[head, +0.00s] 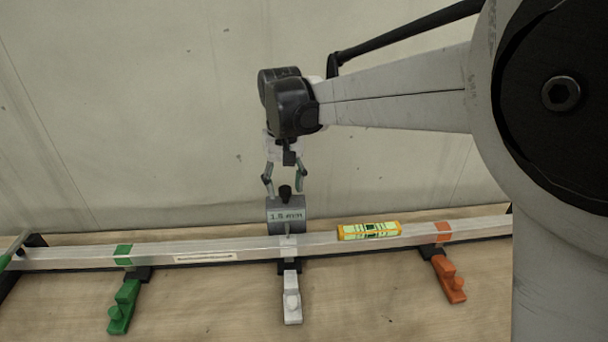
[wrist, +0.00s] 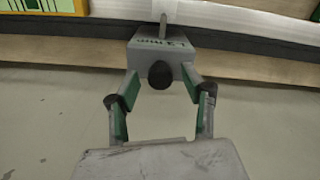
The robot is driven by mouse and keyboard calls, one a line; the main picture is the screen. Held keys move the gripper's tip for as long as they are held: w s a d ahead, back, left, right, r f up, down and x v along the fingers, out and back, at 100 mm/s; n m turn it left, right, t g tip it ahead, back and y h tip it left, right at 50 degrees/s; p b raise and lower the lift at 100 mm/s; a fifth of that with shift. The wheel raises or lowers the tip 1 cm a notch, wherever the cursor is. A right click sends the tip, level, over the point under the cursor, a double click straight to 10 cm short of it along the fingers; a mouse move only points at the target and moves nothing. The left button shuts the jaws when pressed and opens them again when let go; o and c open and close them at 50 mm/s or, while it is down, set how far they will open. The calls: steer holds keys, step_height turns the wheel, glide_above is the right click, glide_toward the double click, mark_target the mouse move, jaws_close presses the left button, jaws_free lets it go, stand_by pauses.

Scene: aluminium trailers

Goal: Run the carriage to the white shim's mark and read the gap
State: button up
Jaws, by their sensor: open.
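The grey carriage (head: 286,214) sits on the long aluminium straightedge (head: 220,248), at the white mark (head: 288,253). Its face reads what looks like 1.8 mm in the head view; in the wrist view the carriage (wrist: 160,48) shows the figure inverted and less clearly. The white shim (head: 291,298) is below the mark, in front of the bar. My gripper (head: 284,186) is open just above the carriage, its fingers on either side of the black knob (head: 285,191). In the wrist view my gripper (wrist: 160,88) has space between its fingers and the knob (wrist: 160,75).
A green shim (head: 124,306) stands left, under a green mark (head: 123,254). An orange shim (head: 448,279) stands right, under an orange mark (head: 443,231). A yellow spirit level (head: 369,230) lies on the bar right of the carriage. A plain wall (head: 150,110) rises behind.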

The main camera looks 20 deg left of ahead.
step_height(320, 180, up, 10)
steer(key=shift+r, duration=0.15)
stand_by(0.4)
steer(key=s+d+r+m+t+y, duration=0.1)
steer(key=s+d+m+t, duration=0.1)
steer(key=d, duration=1.1)
steer(key=s+d+r+m+t, duration=0.1)
steer(key=s+d+m, duration=0.15)
steer(key=d, duration=1.05)
steer(key=s+d+f+m+t, duration=0.1)
steer(key=s+d+f+t, duration=0.1)
steer(key=s+d+f, duration=0.2)
steer(key=s+d+f+m+t+h, duration=0.1)
steer(key=s+d+f, duration=0.4)
steer(key=s+d, duration=0.5)
steer(key=d+m+t, duration=0.1)
steer(key=d, duration=0.3)
